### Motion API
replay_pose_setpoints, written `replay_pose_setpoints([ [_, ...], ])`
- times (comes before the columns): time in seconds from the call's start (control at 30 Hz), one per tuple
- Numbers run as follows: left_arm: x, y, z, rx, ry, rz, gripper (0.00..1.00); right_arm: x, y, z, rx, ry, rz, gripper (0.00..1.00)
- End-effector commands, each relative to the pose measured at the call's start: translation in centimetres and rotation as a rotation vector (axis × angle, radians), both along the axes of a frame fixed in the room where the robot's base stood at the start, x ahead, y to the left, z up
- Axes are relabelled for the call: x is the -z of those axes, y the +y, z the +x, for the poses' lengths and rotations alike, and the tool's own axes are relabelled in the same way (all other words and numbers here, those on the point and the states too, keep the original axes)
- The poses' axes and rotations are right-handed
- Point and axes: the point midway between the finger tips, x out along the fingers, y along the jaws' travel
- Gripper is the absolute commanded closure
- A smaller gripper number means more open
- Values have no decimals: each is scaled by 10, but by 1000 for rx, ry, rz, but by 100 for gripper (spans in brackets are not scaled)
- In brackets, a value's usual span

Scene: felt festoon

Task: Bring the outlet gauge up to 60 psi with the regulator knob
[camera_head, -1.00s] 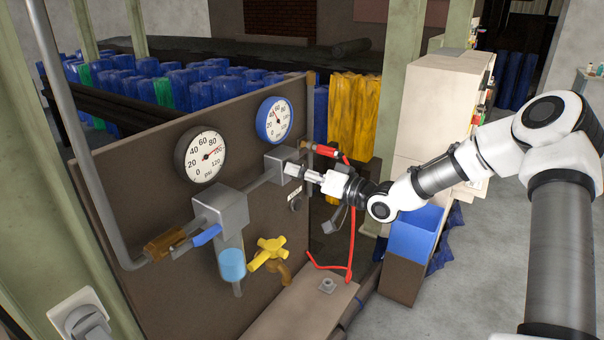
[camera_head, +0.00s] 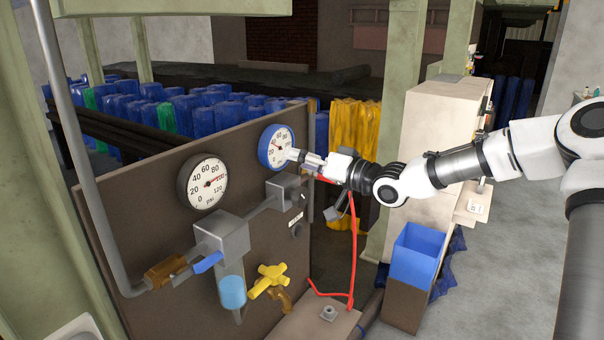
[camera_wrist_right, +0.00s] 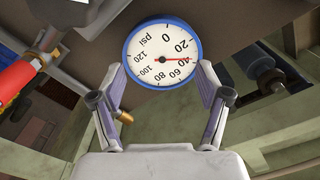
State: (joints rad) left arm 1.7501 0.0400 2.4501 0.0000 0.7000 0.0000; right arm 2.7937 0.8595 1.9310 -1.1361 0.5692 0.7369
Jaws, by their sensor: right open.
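The blue-rimmed outlet gauge (camera_head: 275,139) is at the upper right of the brown panel. In the right wrist view, its dial (camera_wrist_right: 158,48) faces me and the red needle points at about 40 psi. My right gripper (camera_head: 297,157) is in front of this gauge and partly covers it. In the wrist view the two fingers (camera_wrist_right: 158,82) are apart with nothing between them. A grey regulator block (camera_head: 283,188) sits below the gauge, below the gripper. I cannot clearly make out the regulator knob. My left gripper is not in view.
A dark-rimmed gauge (camera_head: 203,182) on the left reads about 100. A grey filter block (camera_head: 222,232), blue lever (camera_head: 208,262) and yellow valve handle (camera_head: 270,282) stick out from the panel. A red hose (camera_head: 352,250) hangs right of the panel, near a blue bin (camera_head: 414,254).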

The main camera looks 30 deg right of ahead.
Motion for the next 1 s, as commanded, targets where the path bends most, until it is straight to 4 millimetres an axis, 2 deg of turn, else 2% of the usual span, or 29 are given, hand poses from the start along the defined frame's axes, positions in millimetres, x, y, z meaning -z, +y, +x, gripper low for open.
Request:
replay_pose_setpoints([
  [0.17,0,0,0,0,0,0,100,1,0,0,1,1,1,24],
  [0.27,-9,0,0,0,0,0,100,5,-7,-4,3,5,3,24],
  [0.37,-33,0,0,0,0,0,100,23,-22,-18,4,8,0,24],
  [0.5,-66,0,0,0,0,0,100,63,-34,-49,4,0,-23,24],
  [0.63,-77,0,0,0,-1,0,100,88,-34,-69,2,-18,-45,24],
  [0.77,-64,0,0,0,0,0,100,100,-32,-70,-1,-23,-58,24],
  [1.0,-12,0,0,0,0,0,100,109,-24,-52,-2,-24,-63,24],
])
